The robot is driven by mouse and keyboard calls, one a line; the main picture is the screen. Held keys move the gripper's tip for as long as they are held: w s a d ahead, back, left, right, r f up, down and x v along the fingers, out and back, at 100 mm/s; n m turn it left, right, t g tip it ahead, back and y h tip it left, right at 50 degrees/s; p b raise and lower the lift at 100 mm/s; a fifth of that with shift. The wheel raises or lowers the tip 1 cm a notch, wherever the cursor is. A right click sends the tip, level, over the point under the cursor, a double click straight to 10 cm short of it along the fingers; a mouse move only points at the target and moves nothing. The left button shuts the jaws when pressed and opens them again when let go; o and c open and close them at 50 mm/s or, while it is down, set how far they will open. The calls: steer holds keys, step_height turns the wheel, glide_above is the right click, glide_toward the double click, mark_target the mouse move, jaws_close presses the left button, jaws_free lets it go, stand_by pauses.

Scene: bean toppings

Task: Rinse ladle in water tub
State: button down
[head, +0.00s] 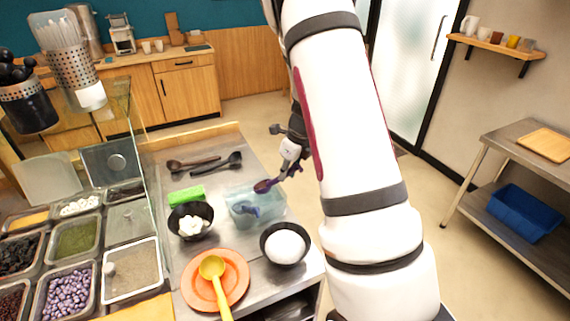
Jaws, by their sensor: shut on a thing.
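The water tub (271,195) is a translucent, pale blue container on the metal counter, near the middle of the head view. My gripper (285,172) is above the tub's back right part, partly hidden by my arm. It is shut on a dark purple-brown ladle (264,186), whose bowl end points left over the tub. I cannot tell whether the ladle touches the water. Something dark blue shows through the tub's front left; it is too small to identify.
A black bowl with white pieces (190,221), a green block (186,194) and two dark ladles lie left of the tub. A bowl of white contents (285,246) stands in front. An orange plate (243,283) holds a yellow ladle (213,268). Topping trays and a glass guard are at left.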

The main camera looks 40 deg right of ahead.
step_height(320, 180, down, 7)
steer(key=s+t+b, duration=0.1)
steer(key=t+b, duration=0.1)
steer(key=shift+s+d+y, duration=0.2)
steer(key=shift+d+y, duration=0.1)
steer(key=shift+f, duration=0.1)
steer(key=shift+d, duration=0.1)
stand_by(0.6)
